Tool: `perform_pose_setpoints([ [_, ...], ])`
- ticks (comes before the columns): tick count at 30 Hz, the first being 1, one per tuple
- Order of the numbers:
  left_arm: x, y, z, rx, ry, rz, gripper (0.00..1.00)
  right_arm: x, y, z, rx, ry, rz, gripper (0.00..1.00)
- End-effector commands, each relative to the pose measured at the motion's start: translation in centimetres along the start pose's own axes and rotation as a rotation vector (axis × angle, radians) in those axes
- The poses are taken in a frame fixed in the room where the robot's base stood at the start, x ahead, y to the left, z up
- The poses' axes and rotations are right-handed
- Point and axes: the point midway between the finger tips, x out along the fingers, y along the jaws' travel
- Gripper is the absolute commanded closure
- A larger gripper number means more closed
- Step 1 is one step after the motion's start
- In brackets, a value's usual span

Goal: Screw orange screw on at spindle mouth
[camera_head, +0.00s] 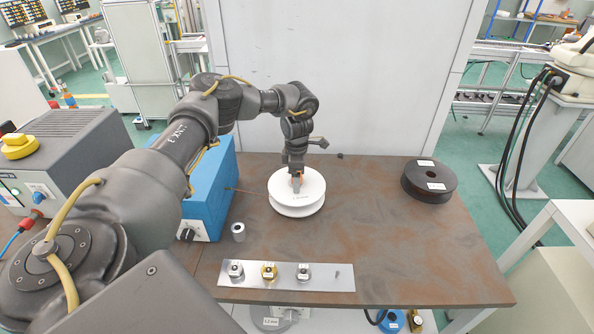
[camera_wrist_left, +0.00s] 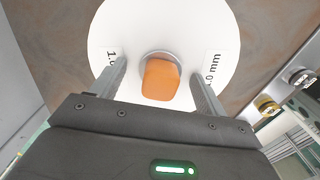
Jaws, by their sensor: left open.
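The orange screw (camera_wrist_left: 161,79) is at the centre of the white spool (camera_wrist_left: 205,28), at the grey ring of the spindle mouth (camera_wrist_left: 148,54). In the head view the white spool (camera_head: 309,204) lies on the brown table, and only a bit of orange shows under my gripper. My left gripper (camera_head: 297,183) points down over the spool's centre. In the left wrist view my left gripper (camera_wrist_left: 160,72) is open, with one finger on each side of the orange screw and a gap on both sides. How far the screw is threaded cannot be told. My right gripper is not in view.
A black spool (camera_head: 429,192) lies at the right of the table (camera_head: 385,250). A blue box (camera_head: 208,185) stands at the left, with a small metal cylinder (camera_head: 238,232) by it. A metal plate (camera_head: 330,283) with several small parts lies at the front. The table between the spools is clear.

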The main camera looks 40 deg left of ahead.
Motion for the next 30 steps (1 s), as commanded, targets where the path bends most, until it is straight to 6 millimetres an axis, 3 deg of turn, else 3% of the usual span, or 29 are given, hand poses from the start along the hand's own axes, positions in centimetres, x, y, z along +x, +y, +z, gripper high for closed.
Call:
perform_pose_setpoints([
  [5, 0.02, 0.01, -0.03, 0.000, 0.000, 0.000, 0.26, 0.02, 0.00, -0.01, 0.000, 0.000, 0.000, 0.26],
  [17, -0.01, 0.01, -0.03, 0.000, 0.000, 0.000, 0.75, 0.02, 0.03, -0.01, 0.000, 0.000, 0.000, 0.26],
  [18, -0.03, 0.01, -0.02, 0.000, 0.000, 0.000, 0.57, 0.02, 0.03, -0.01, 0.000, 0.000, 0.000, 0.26],
  [27, -0.03, 0.01, -0.03, 0.002, 0.000, 0.000, 0.96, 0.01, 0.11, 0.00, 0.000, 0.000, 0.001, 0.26],
  [30, -0.09, 0.01, -0.04, 0.060, 0.001, 0.000, 0.96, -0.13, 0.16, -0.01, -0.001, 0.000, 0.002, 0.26],
])
